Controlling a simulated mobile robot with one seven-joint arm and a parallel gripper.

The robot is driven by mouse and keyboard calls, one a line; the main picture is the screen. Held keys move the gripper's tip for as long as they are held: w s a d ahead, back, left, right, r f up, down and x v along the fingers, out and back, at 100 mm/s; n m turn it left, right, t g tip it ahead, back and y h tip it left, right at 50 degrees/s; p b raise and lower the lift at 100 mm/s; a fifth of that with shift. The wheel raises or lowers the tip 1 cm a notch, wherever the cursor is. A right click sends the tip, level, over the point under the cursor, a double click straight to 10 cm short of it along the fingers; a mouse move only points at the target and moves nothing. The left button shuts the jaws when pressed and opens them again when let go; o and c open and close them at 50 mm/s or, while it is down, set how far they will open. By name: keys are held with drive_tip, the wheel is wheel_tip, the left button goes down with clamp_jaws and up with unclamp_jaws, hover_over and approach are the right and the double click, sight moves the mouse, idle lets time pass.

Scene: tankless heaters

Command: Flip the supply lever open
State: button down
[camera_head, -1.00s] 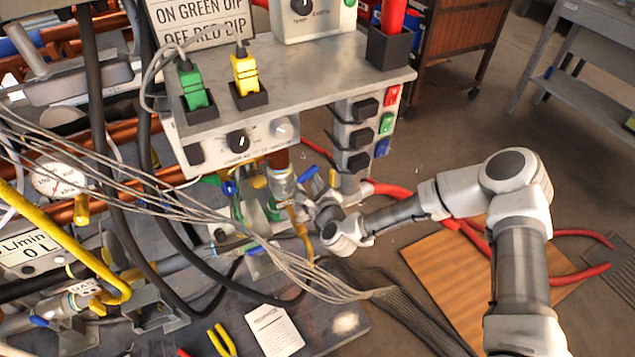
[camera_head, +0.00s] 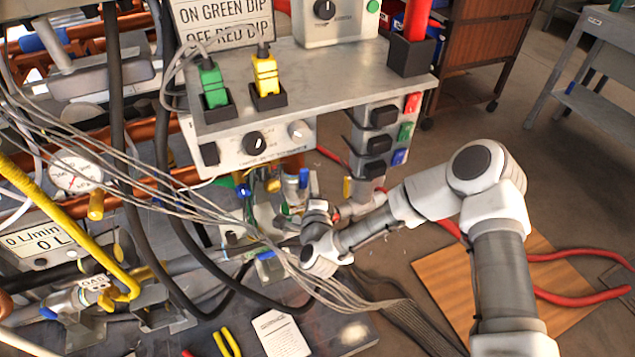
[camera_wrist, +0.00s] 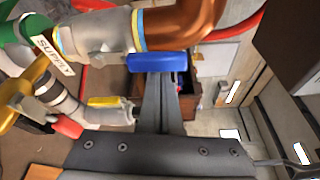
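The blue supply lever (camera_wrist: 160,62) lies crosswise in the wrist view, beside a grey valve body and a copper elbow. A white SUPPLY tag (camera_wrist: 54,55) hangs to its left. My gripper (camera_wrist: 163,82) has its dark fingers close together, their tips at the lever's lower edge. The tips are partly hidden by the lever, and I cannot tell whether they touch it. In the head view a blue handle (camera_head: 303,178), likely the same lever, stands near upright under the shelf. My gripper (camera_head: 317,208) is just below it, its fingers mostly hidden.
A red-handled valve (camera_wrist: 68,125) and a yellow handle (camera_wrist: 28,85) sit to the left of my fingers. Grey cables (camera_head: 215,215) hang across the pipework. The metal shelf (camera_head: 335,75) overhangs above. Open floor lies to the right, with a wooden board (camera_head: 455,290).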

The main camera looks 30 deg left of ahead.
drive_tip(key=shift+s+a+r, duration=0.15)
drive_tip(key=shift+s+a, duration=0.2)
idle(0.5)
drive_tip(key=shift+s+d, duration=0.1)
drive_tip(key=shift+s, duration=0.1)
